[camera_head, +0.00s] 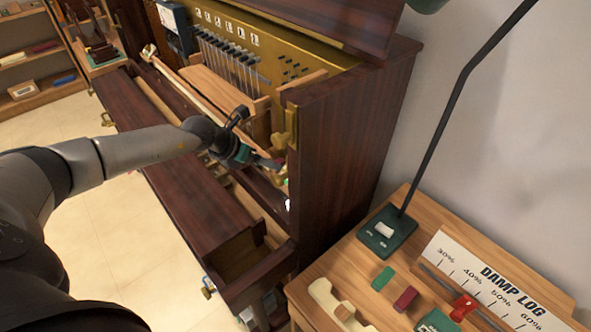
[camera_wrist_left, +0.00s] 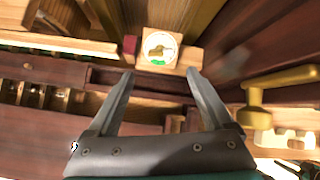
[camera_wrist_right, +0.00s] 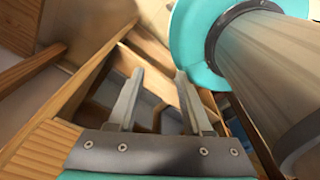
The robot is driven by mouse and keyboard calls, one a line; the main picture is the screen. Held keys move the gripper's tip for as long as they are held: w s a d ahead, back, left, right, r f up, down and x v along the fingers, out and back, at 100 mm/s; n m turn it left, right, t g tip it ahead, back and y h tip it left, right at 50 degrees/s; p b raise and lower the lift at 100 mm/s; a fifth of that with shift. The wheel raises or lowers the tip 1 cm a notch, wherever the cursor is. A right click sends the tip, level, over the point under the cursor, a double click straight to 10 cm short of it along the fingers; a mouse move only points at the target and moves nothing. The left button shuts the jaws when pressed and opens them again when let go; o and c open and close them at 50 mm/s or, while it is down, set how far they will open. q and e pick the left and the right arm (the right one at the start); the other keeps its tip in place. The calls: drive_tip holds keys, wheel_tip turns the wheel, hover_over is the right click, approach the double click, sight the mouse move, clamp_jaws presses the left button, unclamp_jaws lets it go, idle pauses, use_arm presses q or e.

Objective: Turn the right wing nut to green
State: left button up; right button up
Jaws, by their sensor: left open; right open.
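In the left wrist view a small round white dial (camera_wrist_left: 157,62) with a green part at its lower edge sits on a pale wood block. A brass wing nut (camera_wrist_left: 159,48) is at its middle, its wings lying roughly sideways. My left gripper (camera_wrist_left: 160,73) is open and empty, with its fingertips on either side of the dial; I cannot tell how far apart in depth they are. In the head view my left gripper (camera_head: 276,163) is at the right end of the piano's opened inside, and the wing nut cannot be made out. My right gripper (camera_wrist_right: 159,71) is open and empty among wooden frames.
The piano's dark side panel (camera_head: 335,160) stands right of my left gripper. A brass fitting (camera_wrist_left: 284,78) and a red block (camera_wrist_left: 130,44) flank the dial. A side table (camera_head: 312,268) holds a lamp (camera_head: 385,232), a gauge board (camera_head: 490,280) and small blocks.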

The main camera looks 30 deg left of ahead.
use_arm(q)
drive_tip(key=b+x, duration=0.5)
drive_tip(key=shift+f+b, duration=0.2)
drive_tip(key=shift+b, duration=0.1)
use_arm(e)
wheel_tip(320, 180, down, 6)
drive_tip(key=s, duration=0.1)
drive_tip(key=shift+a, duration=0.35)
drive_tip(key=shift+s, duration=0.1)
use_arm(q)
drive_tip(key=shift+d, duration=0.1)
use_arm(e)
drive_tip(key=shift+d+f, duration=0.1)
drive_tip(key=shift+f, duration=0.05)
use_arm(q)
drive_tip(key=shift+b+x, duration=3.45)
drive_tip(key=shift+x, duration=0.05)
use_arm(e)
wheel_tip(320, 180, down, 7)
use_arm(q)
drive_tip(key=shift+r+p, duration=0.2)
drive_tip(key=shift+p, duration=0.2)
use_arm(e)
drive_tip(key=shift+d+r, duration=0.3)
drive_tip(key=shift+r, duration=0.2)
use_arm(q)
drive_tip(key=shift+s+r+p, duration=0.3)
drive_tip(key=shift+p, duration=0.25)
use_arm(e)
drive_tip(key=shift+r, duration=0.6)
